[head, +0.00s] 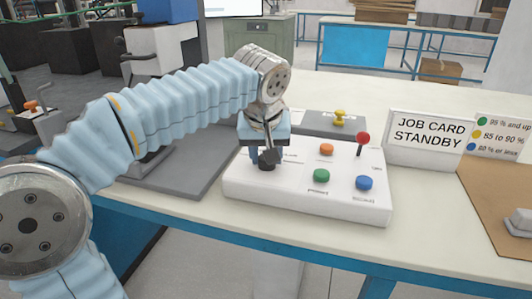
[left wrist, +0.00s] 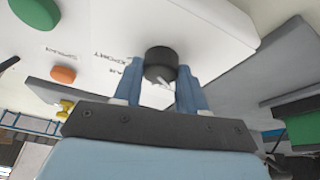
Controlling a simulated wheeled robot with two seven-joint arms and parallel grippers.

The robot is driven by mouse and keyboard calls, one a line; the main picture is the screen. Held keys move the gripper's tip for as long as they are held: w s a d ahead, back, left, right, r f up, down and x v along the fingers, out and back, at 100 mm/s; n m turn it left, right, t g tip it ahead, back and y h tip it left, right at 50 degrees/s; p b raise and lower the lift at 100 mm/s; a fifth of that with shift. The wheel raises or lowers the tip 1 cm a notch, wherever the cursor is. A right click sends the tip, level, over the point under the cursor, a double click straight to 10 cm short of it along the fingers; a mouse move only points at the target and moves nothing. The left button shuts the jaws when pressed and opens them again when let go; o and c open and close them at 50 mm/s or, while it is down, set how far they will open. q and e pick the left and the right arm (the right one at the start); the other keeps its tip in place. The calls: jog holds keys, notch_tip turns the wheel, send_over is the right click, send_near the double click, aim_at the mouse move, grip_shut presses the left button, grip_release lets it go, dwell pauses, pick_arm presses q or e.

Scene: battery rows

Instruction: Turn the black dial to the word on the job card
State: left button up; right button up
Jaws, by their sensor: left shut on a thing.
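The black dial (head: 266,165) stands on the left part of a white control panel (head: 240,187). My left gripper (head: 266,154) reaches down over it from above and is shut on it. In the left wrist view the dial (left wrist: 160,62) sits between the two blue fingers (left wrist: 160,84), with a pale pointer mark on its side toward the gripper. Small words are printed around the dial, partly hidden and too blurred to read surely. The job card (head: 430,137) stands behind the panel at right and reads "JOB CARD STANDBY". My right gripper is out of view.
The panel also has an orange button (head: 326,149), a green button (head: 321,176), a blue button (head: 364,183) and a red-knobbed lever (head: 362,141). A grey plate with a yellow knob (head: 339,117) lies behind. A brown mat (head: 485,200) lies at right.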

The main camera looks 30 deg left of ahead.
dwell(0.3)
pick_arm(q)
jog(key=o, duration=1)
jog(key=shift+o, duration=0.2)
jog(key=v, duration=1.4)
jog(key=shift+w+d+f, duration=0.1)
